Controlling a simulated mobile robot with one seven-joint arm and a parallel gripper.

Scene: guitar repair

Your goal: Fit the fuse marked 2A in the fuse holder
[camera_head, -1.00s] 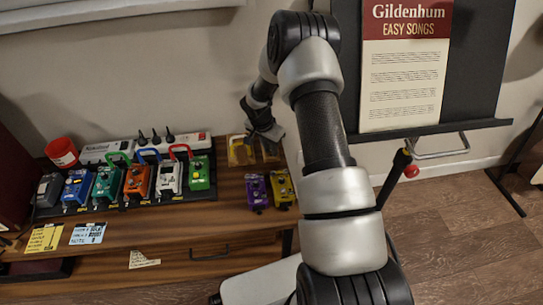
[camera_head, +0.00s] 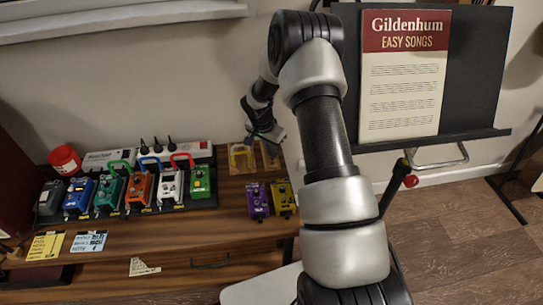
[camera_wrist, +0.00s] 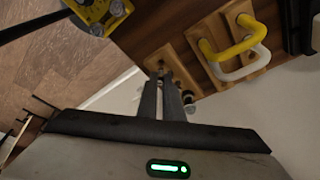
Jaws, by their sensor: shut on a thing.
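My gripper (camera_wrist: 163,78) points at a small wooden block (camera_wrist: 176,62) in the wrist view. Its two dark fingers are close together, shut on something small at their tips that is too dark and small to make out. The tips overlap the block in the picture; I cannot tell whether they touch it. In the head view my gripper (camera_head: 277,136) is over the right back part of the bench, partly in front of a wooden piece (camera_head: 270,155). No 2A marking is readable. I cannot make out the fuse or the fuse holder for sure.
A wooden board with a yellow and a white hoop (camera_wrist: 238,57) stands beside the block. Several coloured pedals (camera_head: 137,189) fill the bench's left. A purple pedal (camera_head: 257,199) and a yellow pedal (camera_head: 283,197) stand in front. A music stand (camera_head: 475,80) is at right.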

